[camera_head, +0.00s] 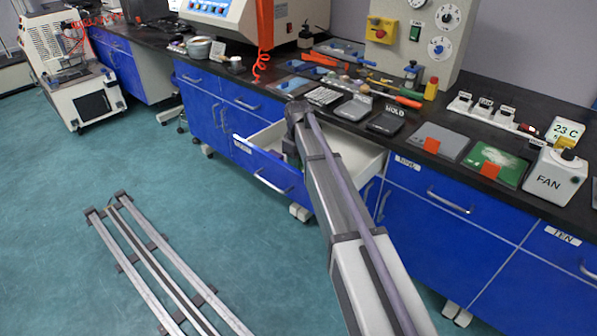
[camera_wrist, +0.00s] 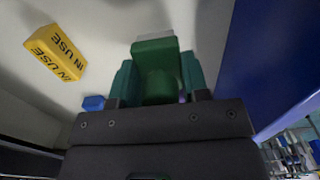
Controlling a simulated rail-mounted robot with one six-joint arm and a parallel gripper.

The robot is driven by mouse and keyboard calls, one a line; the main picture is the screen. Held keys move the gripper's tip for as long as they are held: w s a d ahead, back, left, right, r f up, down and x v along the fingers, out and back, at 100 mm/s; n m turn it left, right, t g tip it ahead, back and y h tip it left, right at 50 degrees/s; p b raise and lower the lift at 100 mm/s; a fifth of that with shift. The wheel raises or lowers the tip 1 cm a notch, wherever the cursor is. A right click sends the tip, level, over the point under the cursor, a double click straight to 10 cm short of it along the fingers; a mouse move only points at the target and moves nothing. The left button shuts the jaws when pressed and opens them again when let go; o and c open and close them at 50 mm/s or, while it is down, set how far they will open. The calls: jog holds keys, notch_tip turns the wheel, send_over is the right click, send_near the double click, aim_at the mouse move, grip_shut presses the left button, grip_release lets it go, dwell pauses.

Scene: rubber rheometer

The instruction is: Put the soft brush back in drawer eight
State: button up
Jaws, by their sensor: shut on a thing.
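The soft brush (camera_wrist: 155,75) has a green body with a pale strip at its far end. My gripper (camera_wrist: 158,80) has its teal fingers shut on it, one at each side, in the wrist view. Brush and gripper are over or inside the open drawer (camera_head: 363,158), which has a white interior and a blue front (camera_head: 262,170). I cannot tell whether the brush touches the drawer floor. The drawer's small label is too small to read surely; it is just left of the drawer marked NINE (camera_head: 430,190). In the head view my arm hides the brush and part of the drawer.
A yellow IN USE block (camera_wrist: 57,52) and a small blue object (camera_wrist: 94,103) lie in the drawer, left of the brush. The dark bench top (camera_head: 460,125) above holds tools, plates and a FAN box (camera_head: 553,178). Floor rails (camera_head: 150,260) lie at left.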

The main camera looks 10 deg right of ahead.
notch_tip(320, 180, down, 2)
jog(key=shift+f+b, duration=0.25)
jog(key=shift+b, duration=0.15)
jog(key=shift+r+p, duration=0.3)
jog(key=shift+f, duration=0.2)
jog(key=o, duration=0.8)
notch_tip(320, 180, up, 13)
jog(key=p, duration=1.2)
jog(key=shift+f, duration=0.15)
jog(key=s+m, duration=0.7)
jog(key=s, duration=2.6)
jog(key=r+p, duration=1)
jog(key=shift+w+d+r+p, duration=0.15)
jog(key=shift+w+d+p, duration=0.05)
jog(key=shift+w+p, duration=0.1)
